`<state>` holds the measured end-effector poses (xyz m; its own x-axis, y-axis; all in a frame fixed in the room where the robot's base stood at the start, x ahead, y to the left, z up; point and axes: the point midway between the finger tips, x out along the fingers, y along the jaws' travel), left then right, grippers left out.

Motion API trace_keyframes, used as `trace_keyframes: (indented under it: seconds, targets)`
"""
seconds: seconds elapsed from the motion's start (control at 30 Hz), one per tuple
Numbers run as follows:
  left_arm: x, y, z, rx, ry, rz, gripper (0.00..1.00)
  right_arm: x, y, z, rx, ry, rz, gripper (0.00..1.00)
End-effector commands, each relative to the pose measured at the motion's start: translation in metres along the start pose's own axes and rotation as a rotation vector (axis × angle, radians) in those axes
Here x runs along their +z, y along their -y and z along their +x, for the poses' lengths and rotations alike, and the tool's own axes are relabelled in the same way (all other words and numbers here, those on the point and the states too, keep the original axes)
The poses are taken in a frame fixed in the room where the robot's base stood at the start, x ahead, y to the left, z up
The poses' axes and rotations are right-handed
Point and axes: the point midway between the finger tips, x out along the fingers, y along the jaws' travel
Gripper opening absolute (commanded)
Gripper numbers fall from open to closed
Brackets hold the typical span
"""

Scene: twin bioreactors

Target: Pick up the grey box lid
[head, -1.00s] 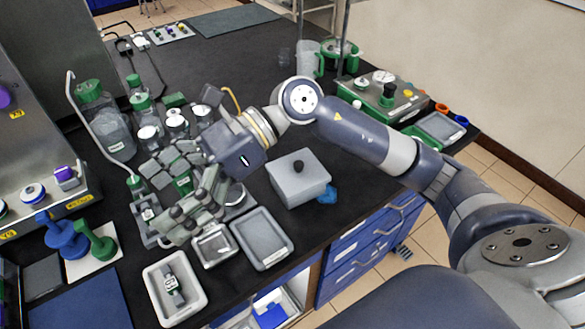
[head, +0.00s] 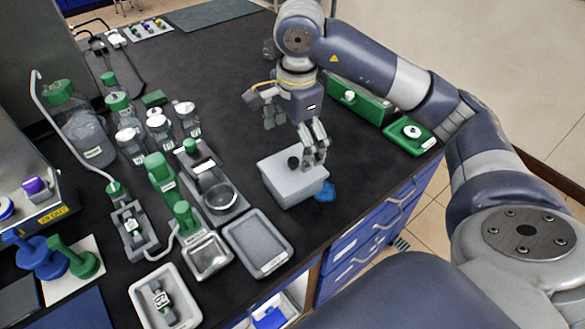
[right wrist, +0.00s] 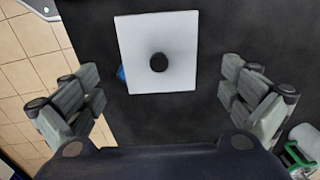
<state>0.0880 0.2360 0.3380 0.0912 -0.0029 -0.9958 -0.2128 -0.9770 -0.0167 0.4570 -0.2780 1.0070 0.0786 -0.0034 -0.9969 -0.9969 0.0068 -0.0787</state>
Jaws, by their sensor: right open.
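The grey box lid (head: 283,168) is a flat light-grey top with a round black knob (head: 293,162). It sits on the grey box (head: 298,186) near the front edge of the bench. In the right wrist view the lid (right wrist: 135,60) is a pale rectangle with its knob (right wrist: 158,62) near the middle. My right gripper (head: 290,145) is open and empty, pointing down close to the box. In the right wrist view its fingers stand wide apart on either side of the lid, which lies farther ahead. My left gripper is not in view.
A blue object (head: 325,191) lies against the box's right side. Grey trays (head: 258,243) stand at the front left of the box. Bottles (head: 158,130) and a green microscope-like device (head: 160,175) stand to the left. The bench behind the box is fairly clear.

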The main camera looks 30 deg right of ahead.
Motion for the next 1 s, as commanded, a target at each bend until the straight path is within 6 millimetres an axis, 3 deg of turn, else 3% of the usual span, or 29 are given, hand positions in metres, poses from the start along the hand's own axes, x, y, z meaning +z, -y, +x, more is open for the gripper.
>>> trace_keyframes:
  seconds: [0.27, 0.53, 0.83, 0.87, 1.0]
  targets:
    - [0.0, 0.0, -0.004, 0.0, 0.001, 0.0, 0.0, -0.001, -0.001, 0.02, 0.002, 0.002, -0.001, 1.0]
    - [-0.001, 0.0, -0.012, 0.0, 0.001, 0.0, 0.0, -0.004, -0.002, 0.057, 0.003, 0.003, -0.001, 1.0]
    - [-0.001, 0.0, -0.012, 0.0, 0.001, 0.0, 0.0, -0.004, -0.001, 0.064, -0.002, 0.003, -0.001, 1.0]
    - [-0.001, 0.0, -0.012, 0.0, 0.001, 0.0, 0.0, -0.004, -0.001, 0.064, -0.002, 0.003, -0.001, 0.98]
    - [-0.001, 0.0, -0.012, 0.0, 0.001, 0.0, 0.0, -0.004, -0.001, 0.064, -0.002, 0.003, -0.001, 0.66]
